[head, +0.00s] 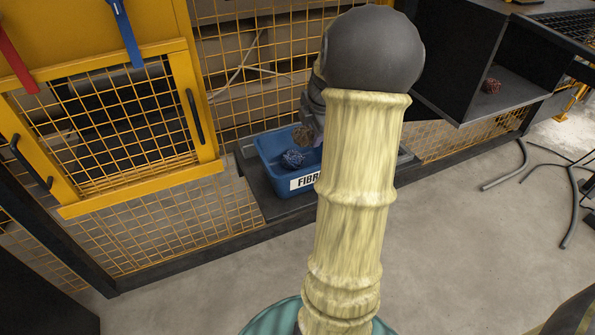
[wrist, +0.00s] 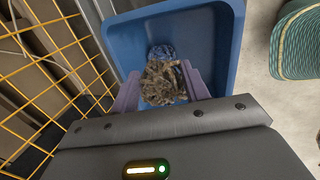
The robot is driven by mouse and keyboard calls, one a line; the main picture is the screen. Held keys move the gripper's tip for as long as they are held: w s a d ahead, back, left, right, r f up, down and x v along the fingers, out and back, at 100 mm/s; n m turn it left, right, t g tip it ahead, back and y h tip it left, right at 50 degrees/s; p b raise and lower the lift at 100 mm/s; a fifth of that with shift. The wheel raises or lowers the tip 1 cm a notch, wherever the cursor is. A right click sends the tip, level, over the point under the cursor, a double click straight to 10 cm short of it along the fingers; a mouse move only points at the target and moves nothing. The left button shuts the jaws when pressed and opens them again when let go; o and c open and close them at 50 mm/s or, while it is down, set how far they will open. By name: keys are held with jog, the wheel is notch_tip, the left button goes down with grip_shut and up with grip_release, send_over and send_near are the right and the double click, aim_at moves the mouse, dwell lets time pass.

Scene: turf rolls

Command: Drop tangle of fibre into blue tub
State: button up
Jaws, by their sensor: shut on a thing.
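The blue tub (head: 270,149) stands on a dark shelf against the yellow mesh, with a white label that reads "FIBR" before my arm hides the rest. A dark blue tangle of fibre (head: 293,158) lies inside it. My gripper (wrist: 160,88) is shut on a brown tangle of fibre (wrist: 160,84), held between its two pale purple fingers. In the wrist view the held tangle is over the opening of the tub (wrist: 219,50), and the blue tangle (wrist: 161,51) shows just beyond it. In the head view the brown tangle (head: 303,136) is partly hidden by my gripper.
A dark open box (head: 500,90) at the upper right holds a reddish tangle (head: 491,86). Yellow mesh (head: 110,120) stands behind and left of the tub. Grey bent tubes (head: 505,178) lie on the floor at right. The floor (head: 430,240) in front is clear.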

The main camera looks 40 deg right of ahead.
notch_tip(320, 180, down, 2)
jog(key=shift+a+f+b, duration=0.1)
jog(key=shift+a+b, duration=0.05)
jog(key=shift+b, duration=0.4)
jog(key=o, duration=1.1)
jog(key=shift+c, duration=0.2)
jog(key=shift+r, duration=0.2)
jog(key=p+v, duration=0.5)
jog(key=v, duration=1.2)
jog(key=shift+r, duration=0.1)
